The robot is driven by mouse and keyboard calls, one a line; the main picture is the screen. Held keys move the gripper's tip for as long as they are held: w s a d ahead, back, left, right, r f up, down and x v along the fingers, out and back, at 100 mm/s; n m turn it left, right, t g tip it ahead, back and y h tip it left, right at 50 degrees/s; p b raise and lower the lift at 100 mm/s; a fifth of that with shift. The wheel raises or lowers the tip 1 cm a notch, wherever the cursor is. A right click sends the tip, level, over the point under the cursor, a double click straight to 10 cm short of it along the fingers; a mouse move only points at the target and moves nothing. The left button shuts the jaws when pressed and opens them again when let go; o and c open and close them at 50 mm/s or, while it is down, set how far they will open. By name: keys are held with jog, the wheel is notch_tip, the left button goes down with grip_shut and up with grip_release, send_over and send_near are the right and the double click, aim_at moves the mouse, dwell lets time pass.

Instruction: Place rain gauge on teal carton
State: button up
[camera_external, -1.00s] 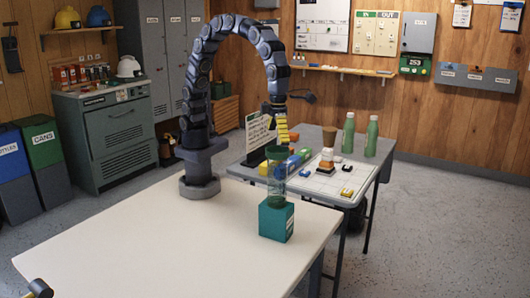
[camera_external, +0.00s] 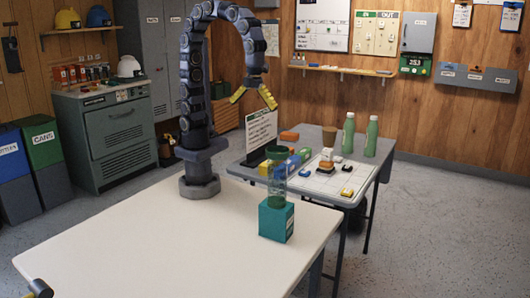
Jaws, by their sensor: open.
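The rain gauge (camera_external: 277,177) is a clear, green-tinted cylinder with a darker green rim. It stands upright on top of the teal carton (camera_external: 276,221), which sits near the right edge of the white table. My gripper (camera_external: 254,97) is open and empty, with its yellow fingers spread. In the picture it is up and left of the rain gauge, clear of it. Nothing hides the gauge or the carton, though the grey table's things show behind and through the gauge.
The white table (camera_external: 140,245) is otherwise mostly bare. A dark tool end (camera_external: 40,288) shows at the lower left.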

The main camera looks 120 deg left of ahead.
jog(key=s+a+f+n, duration=0.2)
jog(key=s+n, duration=0.6)
jog(key=s+a+f+n, duration=0.2)
jog(key=s+n, duration=0.6)
jog(key=shift+s+f+n+g, duration=0.2)
jog(key=shift+f+n+g, duration=0.1)
jog(key=shift+g, duration=0.1)
jog(key=shift+a, duration=0.15)
